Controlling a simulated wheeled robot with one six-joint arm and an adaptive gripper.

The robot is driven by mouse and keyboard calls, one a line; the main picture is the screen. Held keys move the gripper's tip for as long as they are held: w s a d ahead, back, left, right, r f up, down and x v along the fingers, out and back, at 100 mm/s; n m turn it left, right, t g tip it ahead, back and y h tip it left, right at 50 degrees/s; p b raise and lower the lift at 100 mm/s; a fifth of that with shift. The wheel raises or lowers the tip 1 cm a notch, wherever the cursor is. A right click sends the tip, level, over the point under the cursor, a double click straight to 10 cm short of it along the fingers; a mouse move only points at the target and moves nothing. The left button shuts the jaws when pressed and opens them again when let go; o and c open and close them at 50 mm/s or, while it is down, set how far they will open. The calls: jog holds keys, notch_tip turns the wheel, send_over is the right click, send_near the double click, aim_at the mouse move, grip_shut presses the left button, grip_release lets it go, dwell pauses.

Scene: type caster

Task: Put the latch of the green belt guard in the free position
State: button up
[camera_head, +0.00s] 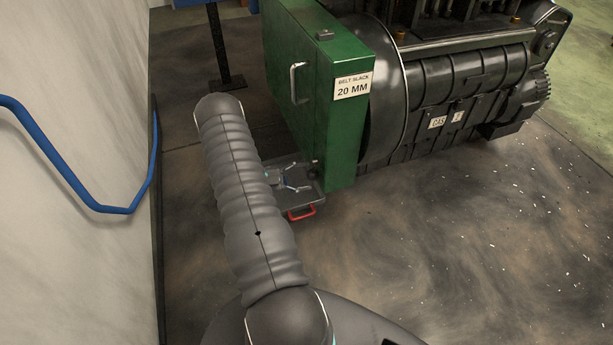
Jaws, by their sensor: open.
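The green belt guard (346,135) is a tall box at the end of the engine. Its left face carries a silver bar handle (294,83), and a small grey fitting (325,35) sits on its top. A small dark fitting (315,166) shows low on the left face; I cannot tell which part is the latch or its position. My gripper (299,178) shows small beyond my sleeved arm, left of the guard's lower part. Its two pale fingers are apart and nothing shows between them. My arm hides the wrist.
A grey case (307,196) with a red handle (302,212) is below my gripper beside the guard. The dark engine (470,85) stands right of the guard. A wall with a blue rail (105,208) is on the left. The floor at right is open.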

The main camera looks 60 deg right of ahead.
jog(key=v, duration=1.1)
dwell(0.3)
